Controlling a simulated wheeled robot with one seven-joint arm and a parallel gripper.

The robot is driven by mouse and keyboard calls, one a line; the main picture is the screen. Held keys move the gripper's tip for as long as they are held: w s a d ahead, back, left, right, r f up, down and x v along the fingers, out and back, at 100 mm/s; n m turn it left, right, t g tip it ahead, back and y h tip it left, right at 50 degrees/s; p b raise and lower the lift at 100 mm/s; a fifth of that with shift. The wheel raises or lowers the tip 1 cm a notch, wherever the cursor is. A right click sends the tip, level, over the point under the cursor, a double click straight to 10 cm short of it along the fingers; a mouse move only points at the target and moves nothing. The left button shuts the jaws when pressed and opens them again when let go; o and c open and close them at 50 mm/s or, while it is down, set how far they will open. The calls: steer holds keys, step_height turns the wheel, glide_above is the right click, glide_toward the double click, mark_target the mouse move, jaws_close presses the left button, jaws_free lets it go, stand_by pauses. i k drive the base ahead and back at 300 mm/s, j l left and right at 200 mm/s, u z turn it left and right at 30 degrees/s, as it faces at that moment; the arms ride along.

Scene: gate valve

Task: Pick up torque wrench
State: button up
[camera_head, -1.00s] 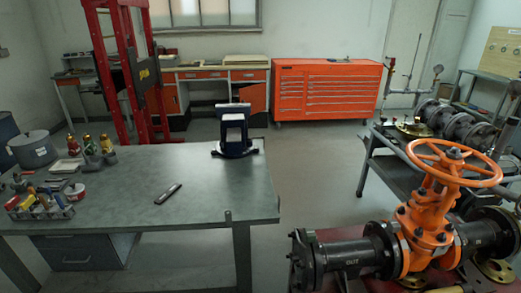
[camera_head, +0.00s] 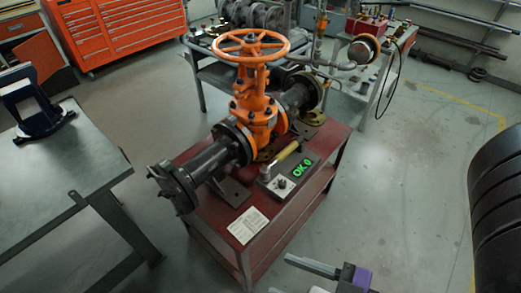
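A tool with a yellow handle (camera_head: 286,152) lies on the red bench in front of the orange gate valve and looks like the torque wrench. Its grey end is at the lower left, by a small box with a round knob (camera_head: 282,183).
The orange gate valve (camera_head: 257,105) and its black flanged pipe (camera_head: 213,160) stand close behind the wrench. A white sheet (camera_head: 247,224) lies on the red bench's (camera_head: 271,223) front part. A grey table (camera_head: 60,180) stands at left. Open floor shows at right.

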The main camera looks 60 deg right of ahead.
mark_target(265, 170)
steer(key=k+j+z, duration=0.2)
steer(key=j+z, duration=0.3)
steer(key=k+j+z, duration=0.25)
steer(key=z, duration=0.2)
steer(key=k+j+z, duration=0.2)
steer(key=k+z, duration=0.15)
steer(key=z, duration=0.15)
steer(key=i+j+z, duration=0.1)
steer(key=j, duration=0.55)
steer(key=i+j+z, duration=0.1)
steer(key=i+j, duration=0.15)
steer(key=j, duration=0.4)
steer(key=i+j+z, duration=0.1)
steer(key=j, duration=0.55)
steer(key=i+j+z, duration=0.1)
steer(key=j, duration=0.55)
steer(key=i+j+z, duration=0.1)
steer(key=j, duration=0.6)
steer(key=i+l+z, duration=0.15)
steer(key=l, duration=0.35)
steer(key=l+z, duration=0.15)
steer(key=l, duration=0.35)
